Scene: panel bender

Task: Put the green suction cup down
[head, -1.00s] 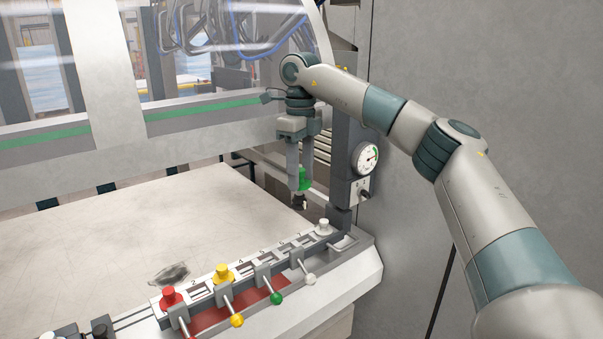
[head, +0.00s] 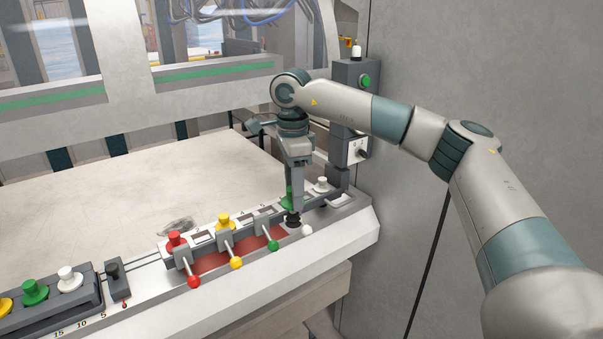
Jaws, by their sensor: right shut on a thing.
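My right gripper (head: 294,200) points down over the right half of the slotted rail (head: 220,250) and is shut on the green suction cup (head: 287,199). The cup is upright, its green body partly hidden by the fingers and its black foot (head: 292,219) showing below them. The foot is at the rail beside the green-knobbed lever (head: 273,245) and the white-knobbed lever (head: 306,230). I cannot tell whether it touches the rail. My left gripper is not in view.
Red (head: 174,241), yellow (head: 224,222) and white (head: 322,185) suction cups stand in the rail. A dark tray (head: 62,313) at lower left holds yellow, green and white cups. A post with a green button (head: 365,81) rises behind the rail's right end. A pale table (head: 110,200) lies behind.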

